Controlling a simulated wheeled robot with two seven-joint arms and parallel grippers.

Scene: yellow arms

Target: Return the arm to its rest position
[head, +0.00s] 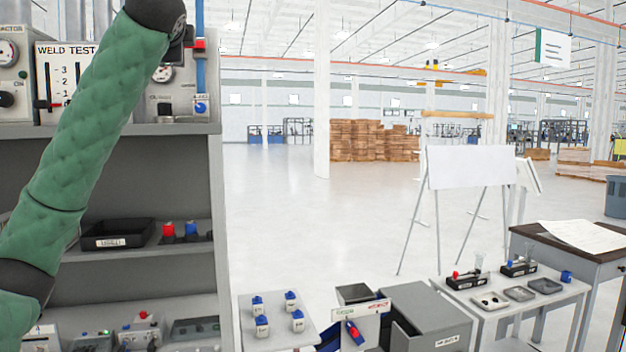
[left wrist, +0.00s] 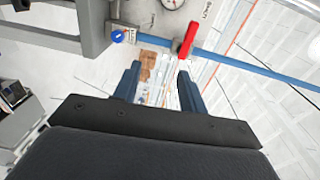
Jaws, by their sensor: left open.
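My left arm (head: 95,140), in a green padded sleeve, rises from the lower left of the head view to the top, in front of a grey shelf unit. Its gripper is not clearly visible there. In the left wrist view my left gripper (left wrist: 158,78) shows two blue-grey fingers spread apart, with nothing between them. Beyond the fingertips are a red handle (left wrist: 188,40) and a blue pipe (left wrist: 240,64); I cannot tell their exact distance. My right arm and gripper are not in view.
The shelf unit (head: 216,200) carries gauge panels, a black tray (head: 117,234) and small parts. A low table (head: 275,333) holds several blue-capped bottles. A grey bin (head: 428,315) and a white side table (head: 560,300) stand right. Open floor lies beyond.

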